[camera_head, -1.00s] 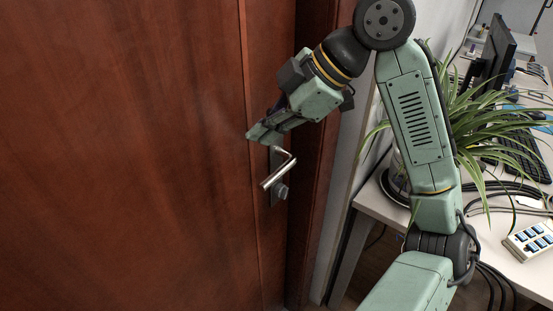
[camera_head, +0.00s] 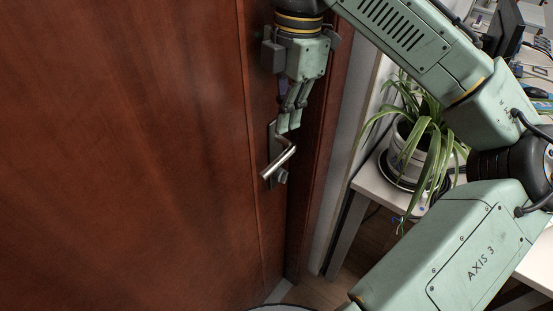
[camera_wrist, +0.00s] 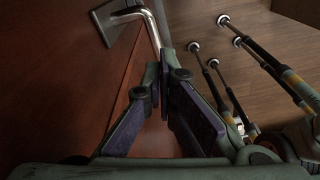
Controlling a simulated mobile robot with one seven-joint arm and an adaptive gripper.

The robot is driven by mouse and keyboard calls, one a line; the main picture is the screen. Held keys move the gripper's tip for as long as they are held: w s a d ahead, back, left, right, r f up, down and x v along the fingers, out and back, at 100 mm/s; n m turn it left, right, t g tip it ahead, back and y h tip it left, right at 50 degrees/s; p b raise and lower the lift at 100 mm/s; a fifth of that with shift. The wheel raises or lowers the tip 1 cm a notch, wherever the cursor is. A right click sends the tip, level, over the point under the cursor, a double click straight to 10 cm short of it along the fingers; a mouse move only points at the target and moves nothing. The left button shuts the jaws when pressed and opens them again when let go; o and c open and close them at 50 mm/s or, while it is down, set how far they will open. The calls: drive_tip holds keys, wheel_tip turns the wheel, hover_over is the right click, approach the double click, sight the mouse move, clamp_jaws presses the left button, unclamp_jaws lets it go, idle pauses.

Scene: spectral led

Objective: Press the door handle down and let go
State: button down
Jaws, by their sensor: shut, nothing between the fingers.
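The silver door handle (camera_head: 279,164) sits on a dark plate on the reddish-brown door (camera_head: 130,150), near its right edge. Its lever slants down to the left in the head view. My gripper (camera_head: 288,128) points down just above the lever, with the fingertips close to its bend; I cannot tell whether they touch it. The fingers are shut with nothing between them. In the wrist view the handle (camera_wrist: 151,27) shows at the top, just beyond the fingertips (camera_wrist: 159,72), and the fingers hide part of it.
A potted plant (camera_head: 405,150) stands on a white desk (camera_head: 365,183) right of the door frame, below my arm. The wrist view shows wood floor (camera_wrist: 185,15) and several thin dark poles (camera_wrist: 272,66) at the right.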

sight(281, 158)
drive_tip(key=f, duration=0.4)
drive_tip(key=f+b, duration=0.1)
drive_tip(key=f, duration=0.1)
drive_tip(key=shift+s+a+f, duration=0.15)
drive_tip(key=shift+s+a, duration=0.05)
drive_tip(key=shift+a, duration=0.05)
drive_tip(key=shift+f+b, duration=0.3)
drive_tip(key=shift+f, duration=0.05)
